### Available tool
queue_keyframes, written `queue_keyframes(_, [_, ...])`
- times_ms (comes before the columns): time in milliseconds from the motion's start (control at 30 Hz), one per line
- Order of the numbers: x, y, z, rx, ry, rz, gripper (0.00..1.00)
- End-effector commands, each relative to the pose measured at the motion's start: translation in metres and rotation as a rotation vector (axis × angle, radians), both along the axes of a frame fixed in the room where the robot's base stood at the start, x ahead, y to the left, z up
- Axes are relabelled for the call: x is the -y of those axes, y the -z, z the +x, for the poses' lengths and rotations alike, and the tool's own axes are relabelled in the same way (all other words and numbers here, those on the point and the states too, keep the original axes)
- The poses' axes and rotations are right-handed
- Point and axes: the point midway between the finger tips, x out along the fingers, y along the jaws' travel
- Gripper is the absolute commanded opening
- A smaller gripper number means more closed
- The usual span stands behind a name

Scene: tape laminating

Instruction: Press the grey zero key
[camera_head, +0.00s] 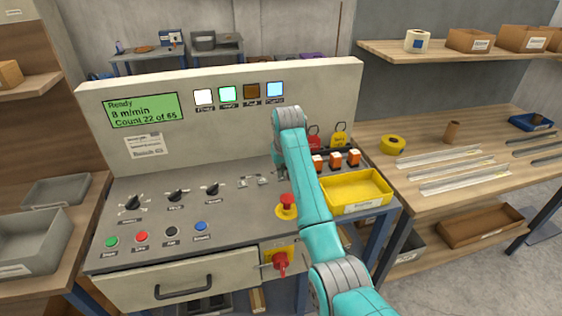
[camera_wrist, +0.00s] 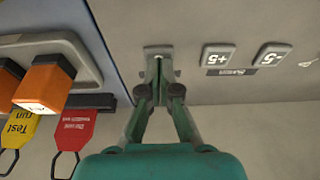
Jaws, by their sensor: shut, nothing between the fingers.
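My gripper (camera_wrist: 158,72) is shut and empty, its two fingertips together and pointing at the console panel. In the wrist view the tips overlap a small grey key (camera_wrist: 152,48), so its face is mostly covered and I cannot read its mark. I cannot tell whether the tips touch it. To its right are a grey +5 key (camera_wrist: 218,56) and a grey -5 key (camera_wrist: 268,55), both seen upside down. In the head view the small keys (camera_head: 254,181) are left of my arm, which hides much of that area.
An orange switch (camera_wrist: 45,82) and red and yellow tags stand left of the fingers in the wrist view. In the head view a red emergency stop (camera_head: 287,203) and yellow tray (camera_head: 355,190) are near my arm. Knobs (camera_head: 175,197) lie to the left.

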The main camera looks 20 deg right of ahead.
Motion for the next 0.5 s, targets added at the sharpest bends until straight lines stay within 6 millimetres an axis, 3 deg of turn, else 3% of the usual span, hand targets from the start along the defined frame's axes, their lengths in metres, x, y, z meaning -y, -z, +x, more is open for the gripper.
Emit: queue_keyframes(500, [0.0, 0.012, -0.001, -0.001, 0.0, 0.0, 0.0])
